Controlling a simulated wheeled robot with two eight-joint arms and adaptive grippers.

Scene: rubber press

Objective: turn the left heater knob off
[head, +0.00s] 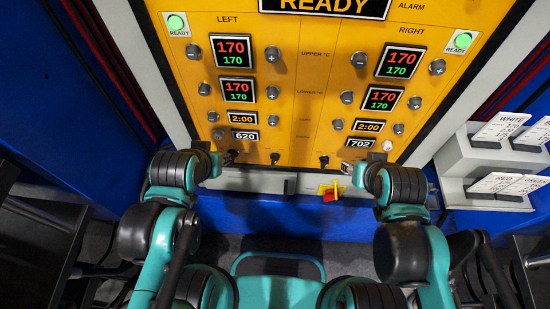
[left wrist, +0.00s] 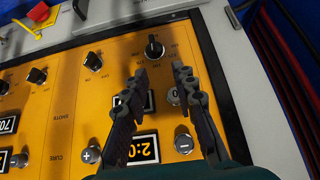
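The left heater knob appears to be the black knob (left wrist: 154,47) at the panel's lower left corner, seen in the left wrist view. The knob lies just beyond the fingertips, roughly in line with the gap, and looks untouched. In the head view my left gripper (head: 226,158) is at the panel's lower left and blurs with the knob there. My right gripper (head: 347,167) is at the lower right, its fingers mostly hidden.
The yellow panel (head: 310,80) carries lit displays and several silver buttons. Another black knob (left wrist: 93,61) sits beside the first. A red and yellow switch (head: 331,191) is on the ledge below. A grey card holder (head: 470,165) stands at the right.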

